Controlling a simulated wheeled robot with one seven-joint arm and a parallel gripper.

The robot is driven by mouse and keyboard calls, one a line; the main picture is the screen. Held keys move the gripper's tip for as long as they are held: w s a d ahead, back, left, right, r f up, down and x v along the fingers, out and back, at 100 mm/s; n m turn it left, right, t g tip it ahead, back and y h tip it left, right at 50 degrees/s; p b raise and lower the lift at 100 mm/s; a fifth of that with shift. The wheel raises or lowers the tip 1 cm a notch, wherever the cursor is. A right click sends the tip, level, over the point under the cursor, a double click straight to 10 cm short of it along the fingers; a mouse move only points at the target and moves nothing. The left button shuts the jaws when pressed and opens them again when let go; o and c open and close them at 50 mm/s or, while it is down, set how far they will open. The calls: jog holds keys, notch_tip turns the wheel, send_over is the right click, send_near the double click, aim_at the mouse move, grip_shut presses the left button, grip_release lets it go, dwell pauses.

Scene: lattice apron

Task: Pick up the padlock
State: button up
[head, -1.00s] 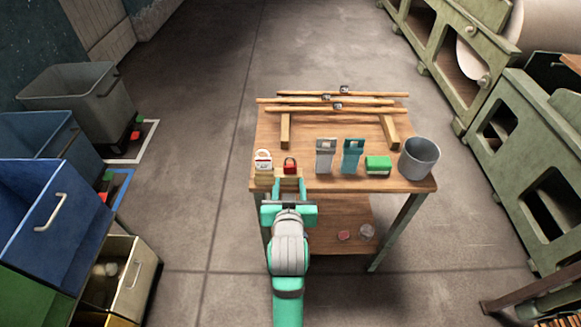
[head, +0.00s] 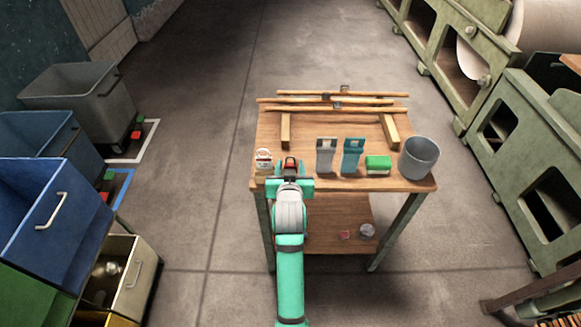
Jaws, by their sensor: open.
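Two padlock-like things stand at the front left of the wooden table (head: 330,183). One is a red padlock (head: 290,162) with a dark shackle; only its upper part shows, behind my gripper. The other is a pale thing with a white top, red marks and a brass-coloured lower part, like a tagged padlock (head: 263,161), just to the left. My gripper (head: 290,170) is open at the red padlock, its dark fingers close to either side of it. Whether they touch it is hidden.
To the right stand a grey holder (head: 326,155), a teal holder (head: 352,156), a green box (head: 377,165) and a grey bucket (head: 419,158). Wooden rods (head: 375,99) lie on rests behind. A lower shelf (head: 335,215) holds small items. Coloured bins (head: 45,215) stand at left.

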jog(key=shift+w+f, duration=0.1)
jog(key=shift+w, duration=0.2)
jog(key=c, duration=0.9)
